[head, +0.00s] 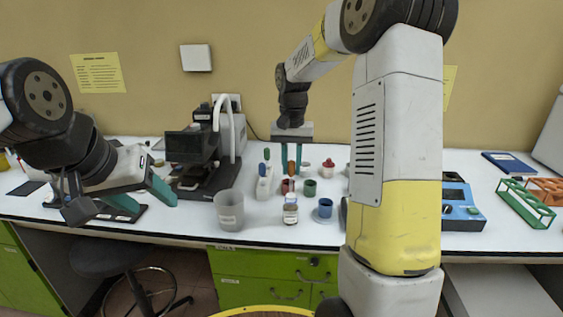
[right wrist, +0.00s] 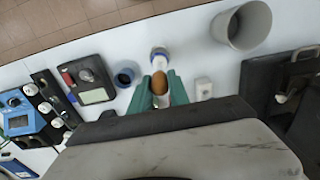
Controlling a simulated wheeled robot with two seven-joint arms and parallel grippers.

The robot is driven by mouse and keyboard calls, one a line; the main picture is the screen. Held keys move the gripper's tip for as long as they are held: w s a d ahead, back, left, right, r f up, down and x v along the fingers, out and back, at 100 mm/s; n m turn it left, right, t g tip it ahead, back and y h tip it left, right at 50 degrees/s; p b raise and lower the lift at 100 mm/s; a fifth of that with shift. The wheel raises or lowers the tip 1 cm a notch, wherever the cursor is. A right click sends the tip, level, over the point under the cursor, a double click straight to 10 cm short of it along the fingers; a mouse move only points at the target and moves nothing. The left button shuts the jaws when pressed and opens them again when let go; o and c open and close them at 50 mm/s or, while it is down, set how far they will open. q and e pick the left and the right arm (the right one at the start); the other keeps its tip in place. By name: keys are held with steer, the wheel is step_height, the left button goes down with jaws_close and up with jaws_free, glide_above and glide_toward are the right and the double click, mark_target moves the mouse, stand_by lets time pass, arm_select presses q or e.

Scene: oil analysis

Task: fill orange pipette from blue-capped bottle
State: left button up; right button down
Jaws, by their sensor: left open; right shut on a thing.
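My right gripper (head: 284,160) points down over the middle of the table, shut on the orange pipette (head: 291,166). In the right wrist view its teal fingers (right wrist: 161,88) sit on either side of the orange bulb (right wrist: 159,83). A small labelled bottle (head: 290,210) stands upright near the table's front. In the right wrist view the bottle (right wrist: 159,53) shows a blue ring at its top, just beyond the fingers. The pipette's tip is hidden, so I cannot tell whether it touches anything. My left gripper (head: 148,196) is open and empty at the left.
A blue cup (head: 325,209) stands right of the bottle, a grey beaker (head: 229,211) left of it. A green rack (head: 525,205) is far right.

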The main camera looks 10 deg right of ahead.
mark_target(291, 181)
steer(key=shift+f, duration=2.5)
steer(key=shift+f, duration=0.1)
steer(key=c, duration=1.8)
jaws_free()
